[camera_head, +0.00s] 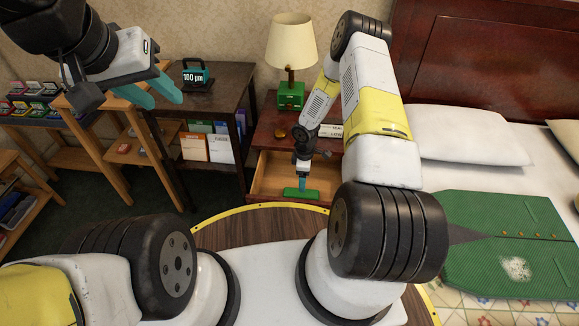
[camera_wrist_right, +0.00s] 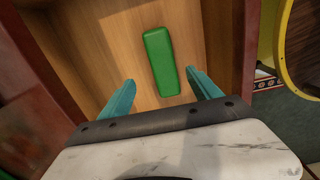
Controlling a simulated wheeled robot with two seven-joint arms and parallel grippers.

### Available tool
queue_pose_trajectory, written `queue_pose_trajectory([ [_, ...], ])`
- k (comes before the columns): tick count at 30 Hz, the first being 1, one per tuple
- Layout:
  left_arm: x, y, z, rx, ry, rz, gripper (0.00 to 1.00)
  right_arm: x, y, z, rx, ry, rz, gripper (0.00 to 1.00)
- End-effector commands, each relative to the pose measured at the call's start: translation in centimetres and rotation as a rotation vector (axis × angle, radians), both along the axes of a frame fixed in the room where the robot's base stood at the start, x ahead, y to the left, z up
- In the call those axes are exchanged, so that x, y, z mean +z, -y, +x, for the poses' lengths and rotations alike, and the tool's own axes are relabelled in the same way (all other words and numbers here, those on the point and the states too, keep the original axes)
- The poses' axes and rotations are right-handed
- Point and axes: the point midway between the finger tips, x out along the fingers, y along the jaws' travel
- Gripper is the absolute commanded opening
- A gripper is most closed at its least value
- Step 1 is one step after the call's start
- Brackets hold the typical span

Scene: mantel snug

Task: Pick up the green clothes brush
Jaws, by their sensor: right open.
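The green clothes brush (camera_head: 301,193) lies in the open wooden drawer (camera_head: 262,182), near its front edge in the head view. In the right wrist view the brush (camera_wrist_right: 160,58) is a plain green block on the drawer floor, slightly tilted. My right gripper (camera_head: 302,183) is right above the brush. In its wrist view the two teal fingers (camera_wrist_right: 160,77) are spread, with the brush's near end showing between them and clear space on both sides. I cannot tell the exact height gap. My left gripper (camera_head: 150,94) is open and empty at the upper left, far from the brush.
The drawer belongs to a red nightstand (camera_head: 268,132) with a green-based lamp (camera_head: 290,93) on top. A dark shelf (camera_head: 225,88) stands left.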

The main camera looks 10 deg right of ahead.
Motion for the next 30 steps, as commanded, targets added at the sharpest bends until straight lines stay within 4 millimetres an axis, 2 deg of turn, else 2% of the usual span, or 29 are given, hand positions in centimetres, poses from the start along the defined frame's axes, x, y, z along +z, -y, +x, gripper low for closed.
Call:
queue_pose_trajectory([
  [1,0.0,0.0,0.0,0.000,0.000,0.000,0.36,-1.0,-0.2,-0.3,0.011,-0.007,0.006,0.73],
  [4,0.0,0.0,0.0,0.000,0.000,0.000,0.36,-2.1,-0.4,-0.7,0.024,-0.012,0.011,0.73],
  [21,0.0,0.0,0.0,0.000,0.000,0.000,0.36,-9.1,-0.4,-0.5,0.023,-0.012,0.011,0.73],
  [30,0.0,0.0,0.0,0.000,0.000,0.000,0.36,-9.5,-0.4,-0.4,0.023,-0.011,0.010,0.71],
])
